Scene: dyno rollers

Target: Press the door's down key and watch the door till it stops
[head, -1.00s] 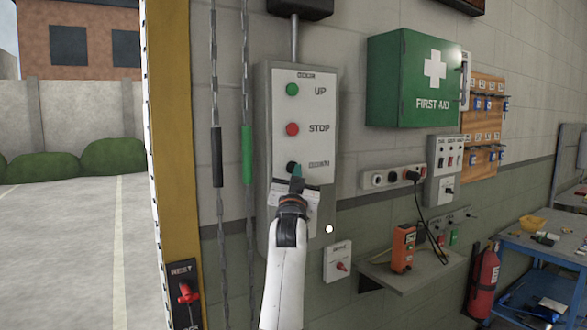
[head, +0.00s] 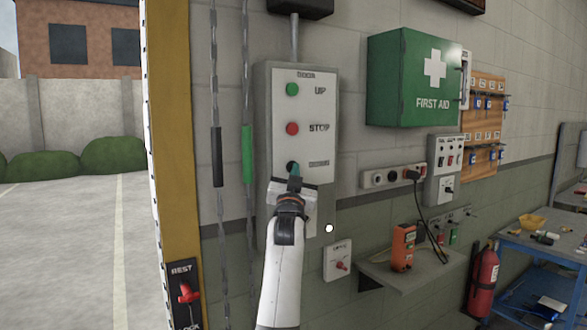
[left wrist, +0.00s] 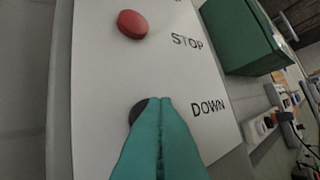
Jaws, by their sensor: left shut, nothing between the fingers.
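The door's control box (head: 264,135) is on the wall, with a green UP key (head: 292,90), a red STOP key (head: 292,128) and a black down key (head: 291,165). The left wrist view shows the red STOP key (left wrist: 132,24) and the black down key (left wrist: 137,109) beside the word DOWN. My left gripper (head: 295,172) is shut and empty, its teal fingertips (left wrist: 160,103) at the down key and partly covering it. I cannot tell whether they touch or press it. The doorway at left is open to the yard; no door panel shows. My right gripper is not in view.
Hanging chains (head: 246,100) run down left of the box, next to the yellow door frame (head: 170,130). A red-handled switch (head: 187,293) is low on the left. A green first aid cabinet (head: 400,85), a shelf (head: 400,278) and a fire extinguisher (head: 483,280) are to the right.

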